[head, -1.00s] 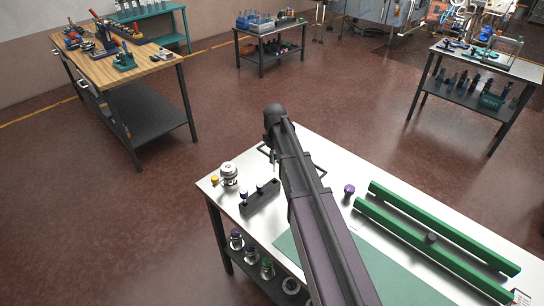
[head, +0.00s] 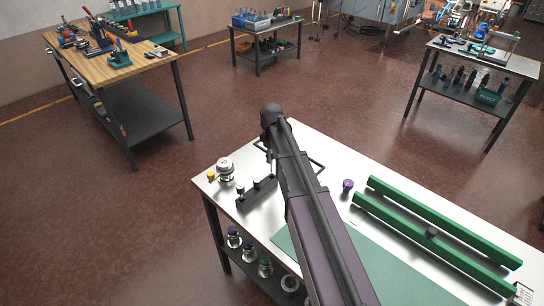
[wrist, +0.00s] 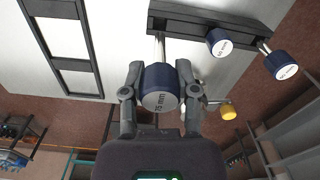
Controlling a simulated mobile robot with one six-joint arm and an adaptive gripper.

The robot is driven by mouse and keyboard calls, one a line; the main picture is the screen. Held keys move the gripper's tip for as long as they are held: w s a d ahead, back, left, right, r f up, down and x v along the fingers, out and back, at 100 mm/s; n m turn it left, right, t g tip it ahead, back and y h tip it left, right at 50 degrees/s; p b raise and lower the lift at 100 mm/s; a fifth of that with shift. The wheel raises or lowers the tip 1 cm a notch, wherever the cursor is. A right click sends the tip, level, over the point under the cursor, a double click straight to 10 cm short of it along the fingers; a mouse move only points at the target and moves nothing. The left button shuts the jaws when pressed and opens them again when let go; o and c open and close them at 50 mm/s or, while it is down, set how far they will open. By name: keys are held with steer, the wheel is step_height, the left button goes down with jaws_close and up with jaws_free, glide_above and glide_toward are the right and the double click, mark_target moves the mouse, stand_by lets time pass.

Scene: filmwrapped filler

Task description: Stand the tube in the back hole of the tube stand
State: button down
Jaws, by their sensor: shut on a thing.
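In the wrist view my gripper (wrist: 158,72) is shut on a tube (wrist: 159,90) with a blue cap and a white end marked 75 mm. Its thin metal shaft points at the left end of the dark tube stand (wrist: 190,24). I cannot tell whether the shaft is inside a hole or just over it. Two more blue-capped pieces (wrist: 220,42) (wrist: 284,62) stand in the same stand, to the right. In the head view the stand (head: 257,195) is at the table's left side; my arm hides the gripper there.
A silver round device (head: 225,168) and a yellow knob (head: 211,177) stand left of the stand. A purple-topped piece (head: 347,186) and green rails (head: 430,215) lie to the right. A black rectangular frame (wrist: 73,64) lies flat beside the stand.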

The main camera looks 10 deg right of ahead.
mark_target(272, 170)
steer(key=shift+f+b, duration=1.25)
steer(key=shift+f, duration=0.15)
steer(key=shift+f+b, duration=2.45)
stand_by(1.5)
steer(key=shift+c, duration=1.5)
jaws_free()
steer(key=shift+r, duration=0.15)
step_height(272, 170, up, 10)
steer(key=p, duration=1)
steer(key=shift+r, duration=0.1)
